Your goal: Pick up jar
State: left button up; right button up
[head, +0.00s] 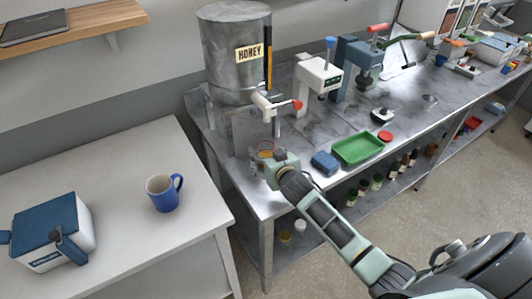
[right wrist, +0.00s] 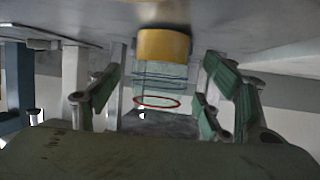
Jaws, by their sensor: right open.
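A clear glass jar (right wrist: 160,85) with an amber-yellow band at one end and a red ring at the other shows in the right wrist view. The yellow end meets the grey metal surface, which is at the top of that picture. My right gripper (right wrist: 162,92) is open, with one green finger on each side of the jar and visible gaps. In the head view the jar (head: 266,146) is mostly hidden behind my right gripper (head: 265,165), below the tap of the honey tank. My left gripper is not in view.
The grey honey tank (head: 228,55) and its red-handled tap (head: 275,103) stand just behind the jar. A blue block (head: 325,163) and a green tray (head: 358,149) lie to the right. A blue mug (head: 161,194) stands on the white table (head: 120,235) at left.

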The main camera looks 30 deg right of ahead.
jog(key=x, duration=0.2)
jog(key=shift+w+f, duration=0.1)
jog(key=shift+w, duration=0.2)
jog(key=c, duration=1.5)
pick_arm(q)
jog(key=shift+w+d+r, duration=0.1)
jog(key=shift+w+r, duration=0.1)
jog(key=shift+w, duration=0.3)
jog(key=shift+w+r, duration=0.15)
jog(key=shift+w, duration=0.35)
pick_arm(e)
jog(key=shift+c, duration=0.2)
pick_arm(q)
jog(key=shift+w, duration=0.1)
